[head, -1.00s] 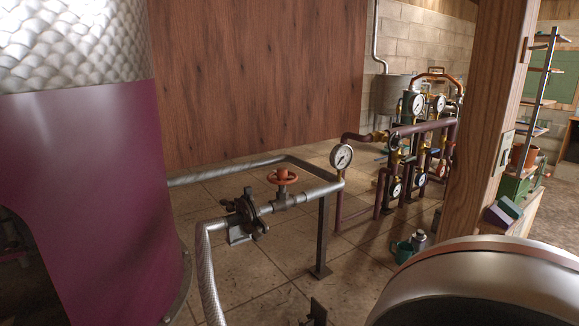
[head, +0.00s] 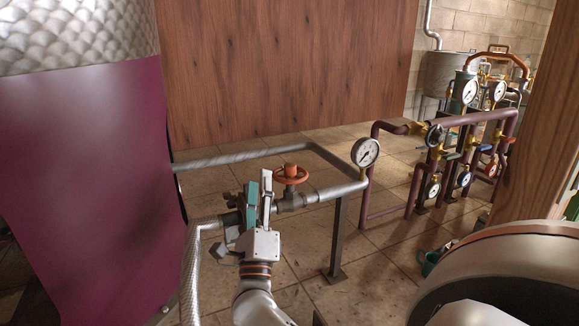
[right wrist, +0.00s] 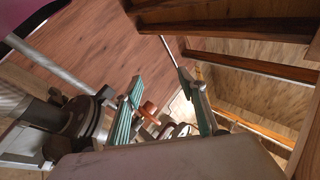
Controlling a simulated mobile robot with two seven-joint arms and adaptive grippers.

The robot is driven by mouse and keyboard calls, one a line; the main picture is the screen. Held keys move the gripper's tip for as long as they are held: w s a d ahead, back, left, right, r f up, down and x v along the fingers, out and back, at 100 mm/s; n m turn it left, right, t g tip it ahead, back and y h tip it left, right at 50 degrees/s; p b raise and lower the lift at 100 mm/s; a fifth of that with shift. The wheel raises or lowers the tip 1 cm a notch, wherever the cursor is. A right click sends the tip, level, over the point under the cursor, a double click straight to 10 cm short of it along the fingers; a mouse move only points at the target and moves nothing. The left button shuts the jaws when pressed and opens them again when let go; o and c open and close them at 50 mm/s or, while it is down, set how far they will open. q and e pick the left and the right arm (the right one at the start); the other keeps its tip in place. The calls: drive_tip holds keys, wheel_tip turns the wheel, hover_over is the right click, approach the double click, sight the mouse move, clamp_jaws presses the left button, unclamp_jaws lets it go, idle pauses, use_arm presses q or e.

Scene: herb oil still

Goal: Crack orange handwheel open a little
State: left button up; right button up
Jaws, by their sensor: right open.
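The orange handwheel (head: 291,174) sits on a valve on the grey horizontal pipe, just left of a round white-faced gauge (head: 366,152). My right gripper (head: 259,188) reaches up from below, left of the handwheel, with its fingers apart and nothing between them. It appears in front of the dark pump-like fitting, which it partly hides. In the right wrist view, the handwheel (right wrist: 149,108) shows in the space between the two open green-padded fingers (right wrist: 165,100), beyond them. I cannot tell the exact gap; no contact is visible. My left gripper is not in view.
A large purple vessel (head: 90,190) stands close on the left. A support post (head: 337,235) holds the pipe. Purple manifold piping (head: 450,125) with several gauges stands at right. A wooden post (head: 540,140) and a rounded metal drum (head: 500,270) crowd the right side.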

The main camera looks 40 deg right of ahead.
sight(288, 169)
drive_tip(key=w+d+m+g, duration=0.1)
drive_tip(key=d+m+g, duration=0.2)
drive_tip(key=m, duration=0.2)
drive_tip(key=w+d+f+m+g, duration=0.1)
drive_tip(key=d+m+g, duration=0.1)
drive_tip(key=m, duration=0.3)
drive_tip(key=d+m+g, duration=0.3)
drive_tip(key=m+g, duration=0.2)
drive_tip(key=m, duration=0.1)
drive_tip(key=shift+w+d+f+y, duration=0.3)
drive_tip(key=shift+w, duration=0.1)
drive_tip(key=p+x, duration=0.1)
drive_tip(key=x, duration=0.6)
drive_tip(key=shift+w+d+f, duration=0.1)
drive_tip(key=shift+d, duration=0.25)
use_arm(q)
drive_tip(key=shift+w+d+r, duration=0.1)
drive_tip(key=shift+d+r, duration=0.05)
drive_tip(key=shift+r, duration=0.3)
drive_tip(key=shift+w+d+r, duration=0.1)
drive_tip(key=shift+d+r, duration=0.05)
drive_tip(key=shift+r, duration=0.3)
use_arm(e)
drive_tip(key=c, duration=1.1)
